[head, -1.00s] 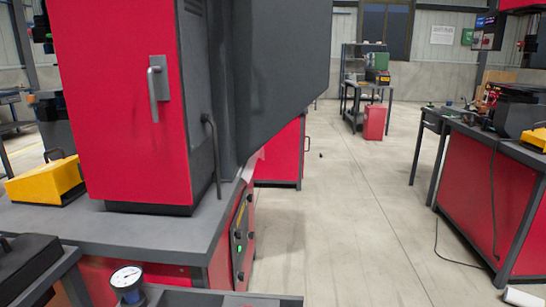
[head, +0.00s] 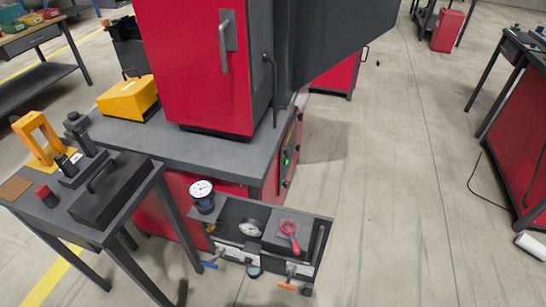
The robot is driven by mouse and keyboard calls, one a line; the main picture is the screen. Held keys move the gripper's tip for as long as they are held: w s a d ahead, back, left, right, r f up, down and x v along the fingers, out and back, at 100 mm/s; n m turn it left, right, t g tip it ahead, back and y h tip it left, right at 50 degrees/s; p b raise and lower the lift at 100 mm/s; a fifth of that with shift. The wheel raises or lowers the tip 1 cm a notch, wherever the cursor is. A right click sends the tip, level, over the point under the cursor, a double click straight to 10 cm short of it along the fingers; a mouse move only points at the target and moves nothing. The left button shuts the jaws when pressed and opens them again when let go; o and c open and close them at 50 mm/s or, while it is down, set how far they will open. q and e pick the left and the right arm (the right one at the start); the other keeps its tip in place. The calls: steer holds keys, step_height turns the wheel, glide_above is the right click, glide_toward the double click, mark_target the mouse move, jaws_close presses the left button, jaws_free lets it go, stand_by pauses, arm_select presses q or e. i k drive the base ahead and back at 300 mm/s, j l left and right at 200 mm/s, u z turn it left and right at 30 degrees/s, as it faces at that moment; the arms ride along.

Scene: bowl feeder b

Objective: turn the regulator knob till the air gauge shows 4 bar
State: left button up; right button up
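A round white-faced gauge (head: 201,188) stands at the left back corner of a low grey panel unit. A dark blue-grey cylinder below it (head: 204,206) may be the regulator knob; I cannot tell for sure. A second round dial (head: 250,228) lies on the unit's top. A small dark blue round part (head: 254,271) sits at the unit's front edge. The needles and numbers are too small to read. Neither of my grippers is in view.
A red cabinet (head: 195,70) stands behind. A small table (head: 100,232) stands at the left.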

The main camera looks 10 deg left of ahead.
mark_target(247, 261)
steer(key=u, duration=0.7)
